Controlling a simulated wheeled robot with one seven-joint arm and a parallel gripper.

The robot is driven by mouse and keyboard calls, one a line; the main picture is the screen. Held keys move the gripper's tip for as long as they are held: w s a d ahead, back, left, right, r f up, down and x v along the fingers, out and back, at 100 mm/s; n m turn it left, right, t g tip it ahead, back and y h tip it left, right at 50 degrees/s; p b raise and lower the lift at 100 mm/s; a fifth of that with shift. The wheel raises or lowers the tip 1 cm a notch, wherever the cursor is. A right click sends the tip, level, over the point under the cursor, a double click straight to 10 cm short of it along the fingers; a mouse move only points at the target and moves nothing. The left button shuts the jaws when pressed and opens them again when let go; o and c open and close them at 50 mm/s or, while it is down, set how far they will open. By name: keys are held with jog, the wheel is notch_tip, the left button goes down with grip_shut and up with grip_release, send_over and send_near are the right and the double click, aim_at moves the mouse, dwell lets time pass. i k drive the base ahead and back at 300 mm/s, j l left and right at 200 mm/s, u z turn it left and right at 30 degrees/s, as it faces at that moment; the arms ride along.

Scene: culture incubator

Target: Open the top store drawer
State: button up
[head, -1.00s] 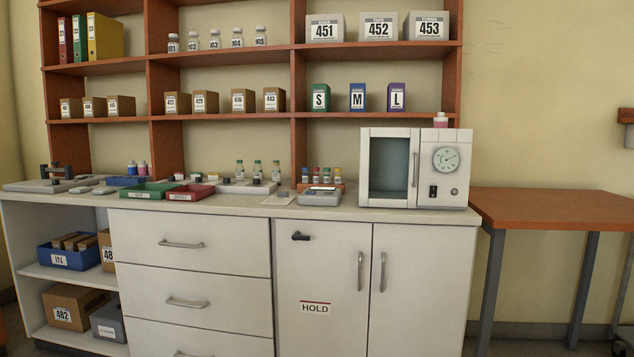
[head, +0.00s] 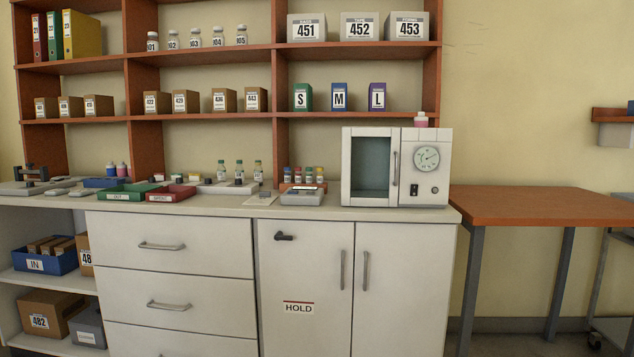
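The top store drawer (head: 200,260) is the uppermost of a white stack at the left of the counter's front in the head view. It is shut, its face flush with the cabinet, and its grey bar handle (head: 161,246) lies level across it. A second drawer (head: 205,305), with its own bar handle (head: 168,306), is shut below it. A third drawer shows only in part at the bottom edge. My gripper is not in the head view, so its state is hidden.
Right of the drawers stands a shut double-door cupboard (head: 389,315) marked HOLD. The counter (head: 330,212) bears trays, bottles and a white incubator (head: 425,182). An orange-topped table (head: 545,205) stands to the right. Open shelves with boxes are at the left.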

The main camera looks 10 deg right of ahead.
aim_at(213, 246)
jog(key=i+j+u, duration=0.1)
jog(key=i+j, duration=1.1)
jog(key=i, duration=0.2)
jog(key=j+u, duration=0.05)
